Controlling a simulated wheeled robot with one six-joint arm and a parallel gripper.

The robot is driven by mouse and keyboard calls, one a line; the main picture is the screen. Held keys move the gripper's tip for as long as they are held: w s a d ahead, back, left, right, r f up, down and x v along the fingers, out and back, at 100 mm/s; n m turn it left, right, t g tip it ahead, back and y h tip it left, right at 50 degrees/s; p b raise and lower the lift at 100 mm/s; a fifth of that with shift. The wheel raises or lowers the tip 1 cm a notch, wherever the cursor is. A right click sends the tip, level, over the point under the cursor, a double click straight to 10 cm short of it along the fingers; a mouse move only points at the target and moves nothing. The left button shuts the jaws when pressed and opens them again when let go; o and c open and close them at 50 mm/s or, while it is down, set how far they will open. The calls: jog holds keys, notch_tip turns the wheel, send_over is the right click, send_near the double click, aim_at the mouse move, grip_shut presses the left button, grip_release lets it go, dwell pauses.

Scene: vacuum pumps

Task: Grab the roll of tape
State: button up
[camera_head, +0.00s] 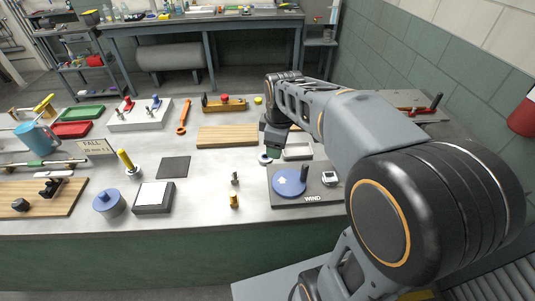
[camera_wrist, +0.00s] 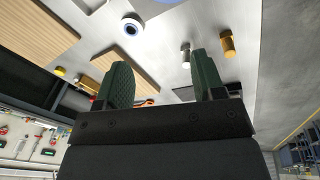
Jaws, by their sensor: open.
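A small white ring with a blue-and-dark centre, which looks like the roll of tape (camera_wrist: 132,26), lies flat on the metal bench near the top of the wrist view. In the head view the roll (camera_head: 264,159) shows just below my gripper (camera_head: 272,148), partly hidden by it. In the wrist view my gripper (camera_wrist: 162,75) has its two green fingers spread apart with nothing held between them. The roll is beyond the fingertips, apart from them.
A dark base marked WIND with a blue disc (camera_head: 289,182) and a grey tray (camera_head: 298,151) stand close to the roll. A wooden board (camera_head: 227,136) lies behind. A brass cylinder (camera_head: 234,201) and a grey fitting (camera_head: 235,178) stand nearer the front edge.

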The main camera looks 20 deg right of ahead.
jog(key=w+d+f+n+g+p, duration=0.1)
jog(key=w+f+n+g+p, duration=0.15)
jog(key=w+n, duration=0.85)
jog(key=shift+n+t, duration=0.25)
jog(key=shift+n, duration=0.25)
jog(key=f, duration=0.7)
jog(key=shift+w+d+f, duration=0.1)
jog(key=shift+w+f, duration=0.2)
jog(key=shift+w, duration=0.1)
jog(key=shift+w+f+p, duration=0.1)
jog(key=shift+f+p, duration=0.55)
jog(key=shift+f, duration=2.55)
jog(key=shift+c, duration=0.4)
jog(key=c, duration=0.6)
